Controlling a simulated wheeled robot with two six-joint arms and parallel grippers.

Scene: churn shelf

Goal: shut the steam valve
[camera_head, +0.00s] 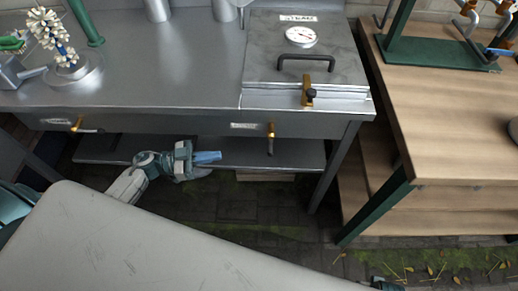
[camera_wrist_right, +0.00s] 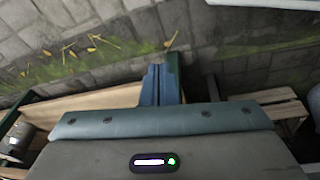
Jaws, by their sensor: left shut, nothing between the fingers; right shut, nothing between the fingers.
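Two brass valves sit on the front panel of the steel bench. The left valve (camera_head: 77,125) has its grey lever pointing right, and the right valve (camera_head: 271,130) has its lever hanging down. Each has a small white label beside it that I cannot read, so I cannot tell which is the steam valve. My left gripper (camera_head: 207,157) is shut and empty, below the bench front, left of the right valve and apart from it. My right gripper (camera_wrist_right: 158,84) shows in the right wrist view, shut and empty, above the floor.
A steel lid (camera_head: 343,60) with a dial gauge (camera_head: 301,36), black handle and brass clamp (camera_head: 308,92) tops the bench's right end. A lower shelf (camera_head: 285,153) runs beneath. A wooden table (camera_head: 450,120) stands right. Brushes (camera_head: 50,30) stand back left. Paved floor lies between.

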